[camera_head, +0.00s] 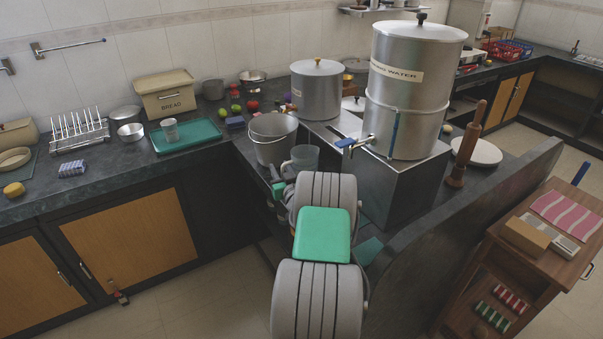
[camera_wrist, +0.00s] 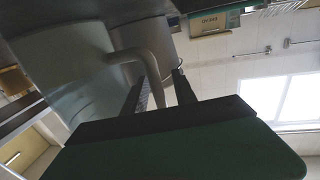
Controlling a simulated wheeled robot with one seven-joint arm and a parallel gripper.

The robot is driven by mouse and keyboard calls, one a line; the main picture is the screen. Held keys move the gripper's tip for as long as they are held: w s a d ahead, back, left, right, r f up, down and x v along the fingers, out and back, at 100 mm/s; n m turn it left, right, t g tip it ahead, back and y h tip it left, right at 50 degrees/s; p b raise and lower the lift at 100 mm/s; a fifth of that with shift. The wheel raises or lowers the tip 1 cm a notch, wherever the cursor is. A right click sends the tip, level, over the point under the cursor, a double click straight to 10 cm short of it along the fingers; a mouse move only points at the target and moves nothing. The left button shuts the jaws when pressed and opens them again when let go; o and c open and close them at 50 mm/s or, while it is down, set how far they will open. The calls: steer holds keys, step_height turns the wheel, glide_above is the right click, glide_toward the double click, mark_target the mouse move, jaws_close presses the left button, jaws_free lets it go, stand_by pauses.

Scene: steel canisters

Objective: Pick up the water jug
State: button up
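The water jug (camera_head: 303,157) is a translucent grey jug on the dark counter, beside a metal bucket, in the head view. My arm hides its lower part. In the wrist view the jug (camera_wrist: 72,70) fills the upper left, and its curved handle (camera_wrist: 152,72) reaches between the two dark fingers of my gripper (camera_wrist: 160,88). The fingers stand apart on either side of the handle, with a gap seen towards the right finger. My gripper is mostly hidden behind my arm in the head view.
The bucket (camera_head: 272,138) stands just left of and behind the jug. A large steel water canister (camera_head: 410,85) with a tap stands on a metal stand (camera_head: 405,185) at right. A smaller canister (camera_head: 317,92) is behind. A green tray (camera_head: 187,137) lies on the left counter.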

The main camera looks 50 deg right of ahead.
jaws_close()
steer(key=shift+r, duration=0.15)
stand_by(1.0)
